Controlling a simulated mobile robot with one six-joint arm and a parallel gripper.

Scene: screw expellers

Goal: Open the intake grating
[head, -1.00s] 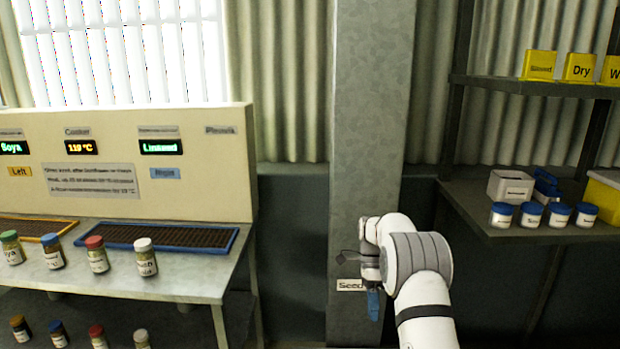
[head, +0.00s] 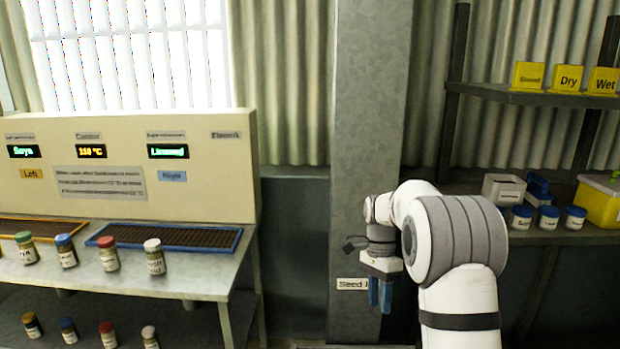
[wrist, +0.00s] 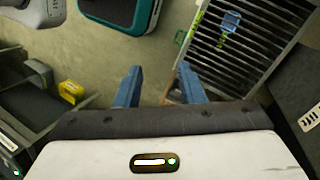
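A barred grating (wrist: 238,48) lies at the upper right of the wrist view. It has dark slots between pale bars and a yellow-green strip along its left edge. A small blue part (wrist: 231,21) sits on it, perhaps a handle or latch. My gripper (wrist: 157,76) is open and empty, its two blue fingers apart. The right fingertip appears close to the grating's lower left corner; I cannot tell the height between them. In the head view my gripper (head: 380,308) points down before the grey column, right of the "Seed" sign (head: 352,284). The grating is not clearly visible there.
A bench (head: 150,278) with small jars and two framed trays stands at left under a control panel (head: 130,165). A shelf (head: 540,236) with jars and a yellow box is at right. A teal-edged dark object (wrist: 130,12) is at the wrist view's top.

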